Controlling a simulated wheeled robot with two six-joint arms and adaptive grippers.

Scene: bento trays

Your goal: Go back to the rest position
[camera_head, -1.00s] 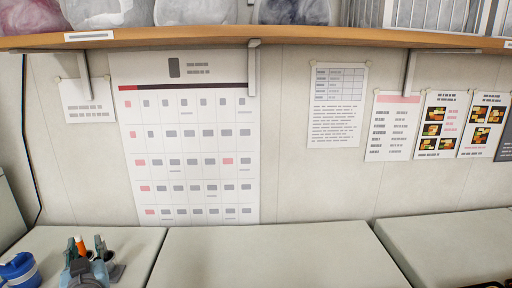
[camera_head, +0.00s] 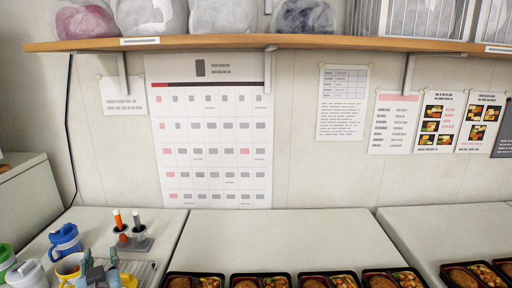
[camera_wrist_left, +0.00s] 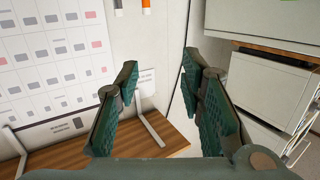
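My left gripper (camera_head: 100,270) shows at the bottom left in the head view, cut off by the lower edge and in front of a yellow mug. In the left wrist view its two green-padded fingers (camera_wrist_left: 159,72) stand apart with nothing between them. It is open and empty, held clear of the wall. My right gripper shows in neither view.
Several black bento trays (camera_head: 193,282) with food line the bottom edge. A blue mug (camera_head: 66,239), a yellow mug (camera_head: 69,268) and a marker holder (camera_head: 133,243) stand at the left.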

